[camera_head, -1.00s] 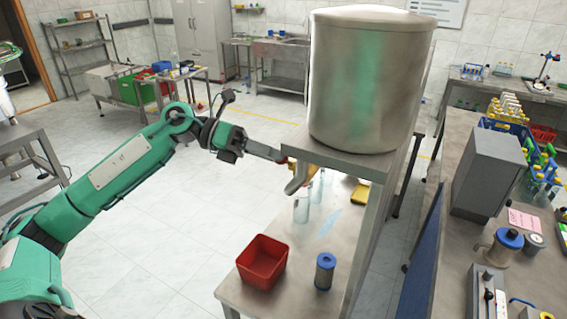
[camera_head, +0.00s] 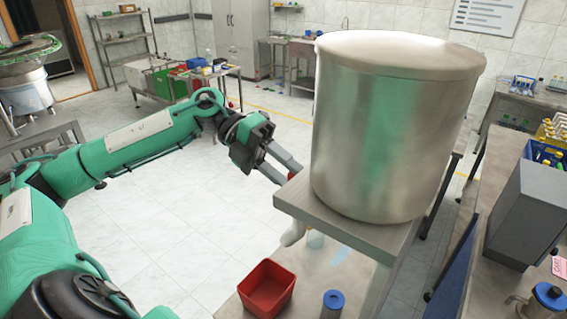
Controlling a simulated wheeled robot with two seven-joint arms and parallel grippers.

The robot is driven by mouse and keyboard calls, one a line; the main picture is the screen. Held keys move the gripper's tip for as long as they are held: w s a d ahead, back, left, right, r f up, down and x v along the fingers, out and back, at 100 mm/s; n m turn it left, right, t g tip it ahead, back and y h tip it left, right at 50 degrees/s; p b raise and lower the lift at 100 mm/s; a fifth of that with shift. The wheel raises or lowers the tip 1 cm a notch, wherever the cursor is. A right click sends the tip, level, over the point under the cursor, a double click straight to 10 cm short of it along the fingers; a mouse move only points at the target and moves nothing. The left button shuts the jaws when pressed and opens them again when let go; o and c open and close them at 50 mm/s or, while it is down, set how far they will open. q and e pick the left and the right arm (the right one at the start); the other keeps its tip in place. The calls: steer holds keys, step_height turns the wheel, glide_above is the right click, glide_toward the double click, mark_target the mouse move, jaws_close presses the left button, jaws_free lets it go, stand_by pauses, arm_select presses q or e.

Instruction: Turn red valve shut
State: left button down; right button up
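A pale spout (camera_head: 293,234) hangs under the shelf there. My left gripper (camera_head: 290,174) reaches in from the left, with its fingertips at the red valve. Its two fingers are seen spread apart. I cannot tell whether they touch the valve. Most of the valve is hidden by the fingers and the shelf edge. My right gripper is not in view.
The shelf edge (camera_head: 330,222) is close to my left fingertips. Below stand a red bin (camera_head: 266,288), a blue-capped container (camera_head: 332,303) and a partly hidden clear bottle (camera_head: 316,239). A grey box (camera_head: 535,215) stands on the right bench. Open floor lies left of the stand.

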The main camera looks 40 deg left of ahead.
arm_select(q)
steer(key=shift+d+f+g, duration=0.2)
steer(key=shift+f+g, duration=0.1)
steer(key=shift+f, duration=0.6)
steer(key=c, duration=1.2)
jaws_free()
steer(key=o, duration=0.4)
steer(key=shift+w, duration=0.1)
steer(key=shift+o, duration=1.2)
steer(key=shift+w+d, duration=0.15)
steer(key=shift+w, duration=0.1)
steer(key=shift+w+r, duration=0.1)
steer(key=shift+w, duration=0.05)
steer(key=b+v, duration=0.5)
steer(key=v, duration=0.9)
steer(key=shift+r, duration=0.2)
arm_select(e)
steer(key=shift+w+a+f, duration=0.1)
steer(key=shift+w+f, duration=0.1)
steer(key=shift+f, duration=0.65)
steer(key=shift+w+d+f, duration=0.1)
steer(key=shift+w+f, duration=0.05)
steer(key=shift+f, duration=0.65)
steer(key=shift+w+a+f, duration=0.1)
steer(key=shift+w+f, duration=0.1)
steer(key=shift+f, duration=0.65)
